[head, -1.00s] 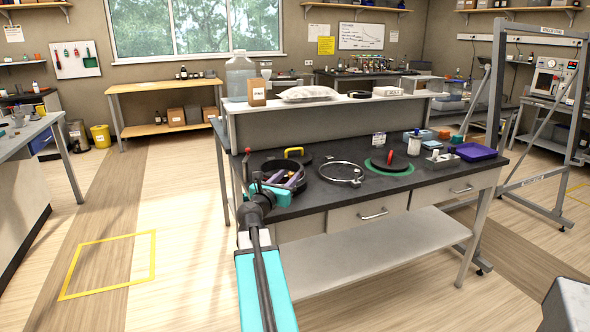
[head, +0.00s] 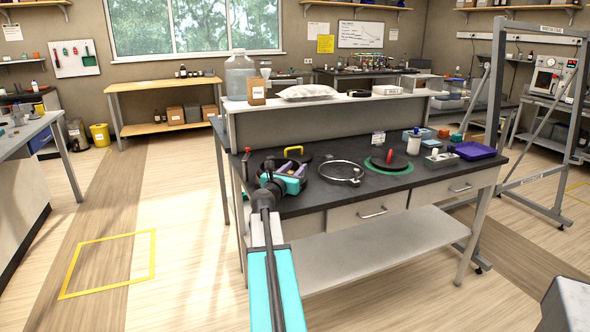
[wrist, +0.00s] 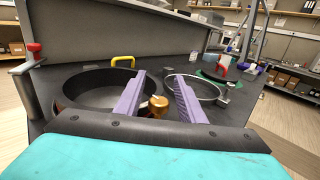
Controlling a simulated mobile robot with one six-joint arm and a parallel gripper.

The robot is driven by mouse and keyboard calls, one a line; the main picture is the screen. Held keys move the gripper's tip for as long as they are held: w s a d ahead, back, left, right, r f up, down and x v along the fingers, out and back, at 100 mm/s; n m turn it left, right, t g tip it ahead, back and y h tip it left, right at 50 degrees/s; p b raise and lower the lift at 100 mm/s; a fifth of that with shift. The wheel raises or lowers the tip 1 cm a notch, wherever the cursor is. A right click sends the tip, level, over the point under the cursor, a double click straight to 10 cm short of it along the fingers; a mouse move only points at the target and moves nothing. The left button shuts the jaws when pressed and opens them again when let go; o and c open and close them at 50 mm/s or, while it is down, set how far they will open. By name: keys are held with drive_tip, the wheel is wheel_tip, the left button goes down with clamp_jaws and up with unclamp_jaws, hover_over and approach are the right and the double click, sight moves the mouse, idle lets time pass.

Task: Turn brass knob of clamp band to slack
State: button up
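A round brass knob (wrist: 158,105) shows in the wrist view, between the purple fingers of my gripper (wrist: 160,92). The fingers are open, with a gap visible on each side of the knob. The knob sits at the right side of a black round ring (wrist: 80,103) with a deep, dark inside. I cannot clearly make out the band it belongs to. In the head view my gripper (head: 291,170) is over the black ring (head: 268,172) and hides much of it; the knob cannot be made out there.
A metal hoop (head: 329,164) with a small fitting lies right of the black ring on the dark bench (head: 395,185). Behind stands a yellow handle (head: 293,149). A red-handled disc on a green ring (head: 377,170), small bottles and a purple tray (head: 474,151) are farther right.

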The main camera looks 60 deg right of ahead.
clamp_jaws()
